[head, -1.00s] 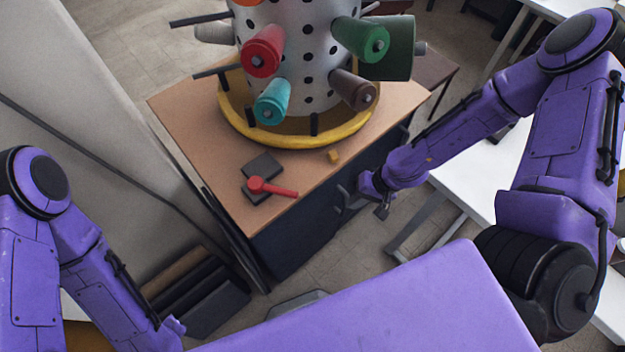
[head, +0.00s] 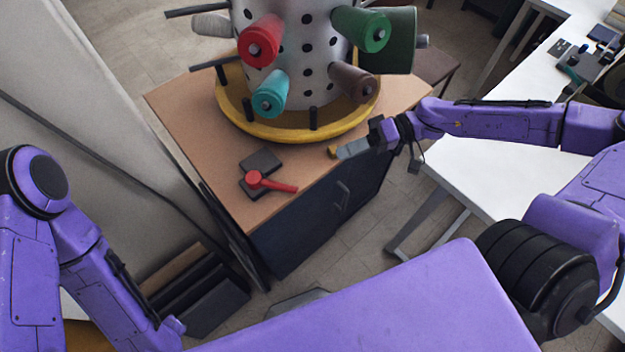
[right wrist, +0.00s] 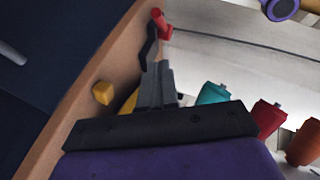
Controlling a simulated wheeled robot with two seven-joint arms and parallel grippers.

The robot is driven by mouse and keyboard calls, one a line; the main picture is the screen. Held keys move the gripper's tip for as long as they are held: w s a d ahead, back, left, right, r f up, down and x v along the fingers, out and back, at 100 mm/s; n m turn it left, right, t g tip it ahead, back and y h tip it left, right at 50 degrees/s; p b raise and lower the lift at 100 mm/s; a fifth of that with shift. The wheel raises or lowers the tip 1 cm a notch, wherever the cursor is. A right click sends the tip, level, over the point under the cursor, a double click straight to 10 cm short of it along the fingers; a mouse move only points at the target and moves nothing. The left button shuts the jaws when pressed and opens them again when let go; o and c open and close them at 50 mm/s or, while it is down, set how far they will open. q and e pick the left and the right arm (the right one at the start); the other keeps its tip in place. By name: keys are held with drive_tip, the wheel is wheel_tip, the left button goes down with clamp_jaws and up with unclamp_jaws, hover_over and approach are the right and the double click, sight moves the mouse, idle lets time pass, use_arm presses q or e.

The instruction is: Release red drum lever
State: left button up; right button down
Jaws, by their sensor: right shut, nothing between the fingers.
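The red lever (head: 270,182) has a round hub at its left end and lies over a dark block on the wooden cabinet top, in front of the drum. It also shows at the top of the right wrist view (right wrist: 160,22). My right gripper (head: 340,153) is shut and empty, above the cabinet's right front edge, to the right of the lever and apart from it. In the right wrist view its fingers (right wrist: 158,68) point toward the lever. My left arm shows at the lower left, but its gripper is hidden or out of frame.
The grey perforated drum (head: 305,70) carries several coloured rollers and stands in a yellow ring (head: 262,131). A small yellow block (head: 332,151) sits beside my right fingertips. A dark pad (head: 261,160) lies behind the lever.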

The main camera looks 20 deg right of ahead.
use_arm(q)
wheel_tip(320, 180, down, 3)
drive_tip(key=shift+b, duration=0.9)
use_arm(e)
drive_tip(key=a+f, duration=0.1)
drive_tip(key=a, duration=0.2)
drive_tip(key=s+a+f, duration=0.1)
drive_tip(key=a, duration=0.2)
drive_tip(key=a+f, duration=0.2)
drive_tip(key=a, duration=0.1)
drive_tip(key=shift+s+a+f, duration=0.1)
drive_tip(key=shift+s+a, duration=0.1)
